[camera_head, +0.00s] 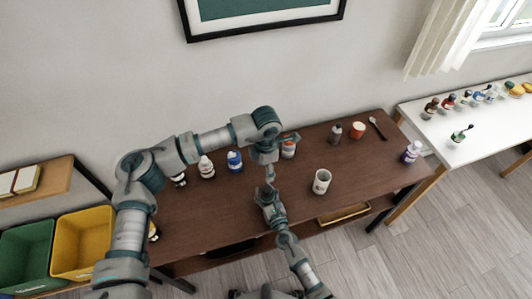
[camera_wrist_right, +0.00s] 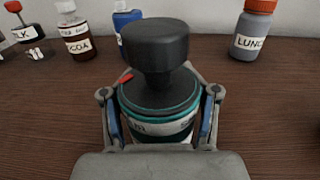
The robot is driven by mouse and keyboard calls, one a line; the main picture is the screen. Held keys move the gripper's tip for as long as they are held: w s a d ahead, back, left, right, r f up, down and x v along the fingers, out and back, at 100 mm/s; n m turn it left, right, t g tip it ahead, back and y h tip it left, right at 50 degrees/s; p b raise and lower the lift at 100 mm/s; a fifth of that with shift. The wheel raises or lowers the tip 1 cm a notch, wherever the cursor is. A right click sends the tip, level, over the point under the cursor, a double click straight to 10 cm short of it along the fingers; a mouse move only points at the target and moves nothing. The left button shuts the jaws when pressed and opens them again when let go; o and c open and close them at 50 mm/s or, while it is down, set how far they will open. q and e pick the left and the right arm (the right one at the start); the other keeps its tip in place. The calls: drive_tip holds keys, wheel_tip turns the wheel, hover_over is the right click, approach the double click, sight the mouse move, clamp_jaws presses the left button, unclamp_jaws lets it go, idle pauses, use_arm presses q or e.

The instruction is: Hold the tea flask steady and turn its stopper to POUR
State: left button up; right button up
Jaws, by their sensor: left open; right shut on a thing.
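The tea flask shows in the right wrist view as a pale lettered band (camera_wrist_right: 158,128) below a teal-edged dark collar. Its black stopper (camera_wrist_right: 155,48) stands upright on top, with a red mark (camera_wrist_right: 126,78) at the collar's left. The lettering is only partly visible, so I cannot read the stopper's setting. My right gripper (camera_wrist_right: 162,118) is shut on the flask, one finger on each side; it also shows in the head view (camera_head: 268,192). My left gripper (camera_head: 269,172) is open and points down near the flask in the head view. It does not show in the right wrist view.
Table space around the mug is clear.

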drive_tip(key=o, duration=1.4)
drive_tip(key=shift+o, duration=0.2)
drive_tip(key=shift+s, duration=0.1)
